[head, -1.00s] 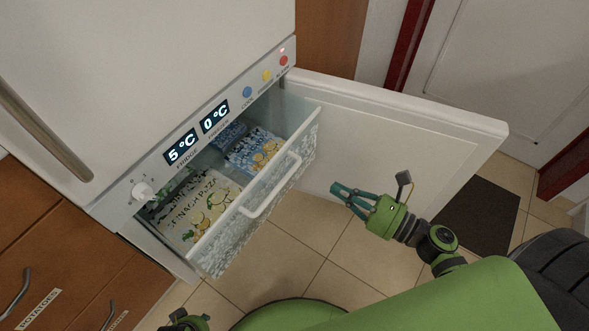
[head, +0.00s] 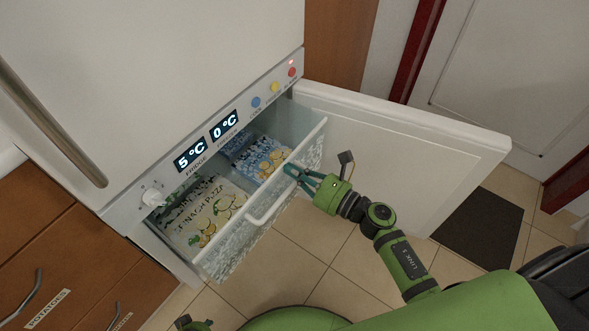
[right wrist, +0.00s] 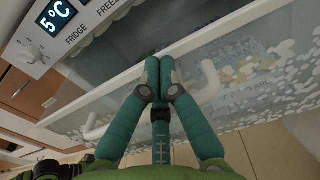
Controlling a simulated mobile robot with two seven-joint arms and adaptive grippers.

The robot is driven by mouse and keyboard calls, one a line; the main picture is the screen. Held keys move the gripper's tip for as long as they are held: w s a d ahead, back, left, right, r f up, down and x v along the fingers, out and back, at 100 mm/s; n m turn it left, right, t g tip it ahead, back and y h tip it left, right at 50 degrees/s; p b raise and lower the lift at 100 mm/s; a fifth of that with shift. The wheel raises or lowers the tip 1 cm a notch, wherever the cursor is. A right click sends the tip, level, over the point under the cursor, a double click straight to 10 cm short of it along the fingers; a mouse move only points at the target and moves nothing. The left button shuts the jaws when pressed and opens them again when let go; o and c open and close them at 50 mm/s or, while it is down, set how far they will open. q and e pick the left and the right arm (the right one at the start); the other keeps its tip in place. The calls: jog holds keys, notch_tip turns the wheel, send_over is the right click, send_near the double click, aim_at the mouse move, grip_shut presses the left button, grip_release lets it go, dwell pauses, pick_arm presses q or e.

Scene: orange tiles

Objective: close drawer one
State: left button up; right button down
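A clear, frosted-front freezer drawer (head: 232,254), the only fridge drawer I see, stands pulled out under the fridge's control panel. No number shows on it. Its white bar handle (head: 268,210) also shows in the right wrist view (right wrist: 209,76). My right gripper (head: 291,170) is at the drawer front, near the handle's right end. In the right wrist view its teal fingers (right wrist: 160,72) are together, with nothing visible between them; whether they touch the drawer is unclear. A small part of my left arm's end (head: 190,323) shows at the bottom edge; its fingers cannot be made out.
The drawer holds a spinach pizza box (head: 205,212) and blue packages (head: 262,158). The white freezer door (head: 400,140) stands open to the right of the drawer. Brown cabinets (head: 60,250) stand at left. Tiled floor (head: 290,262) is free before the drawer.

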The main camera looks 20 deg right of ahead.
jog(key=shift+w, duration=0.1)
pick_arm(q)
notch_tip(320, 180, up, 12)
jog(key=w+b, duration=0.2)
jog(key=b, duration=0.3)
jog(key=shift+w+d+f+b, duration=0.2)
jog(key=shift+w+d+b, duration=0.05)
jog(key=shift+w+b, duration=0.1)
pick_arm(e)
jog(key=x, duration=1.9)
jog(key=shift+a, duration=0.2)
jog(key=shift+w, duration=0.1)
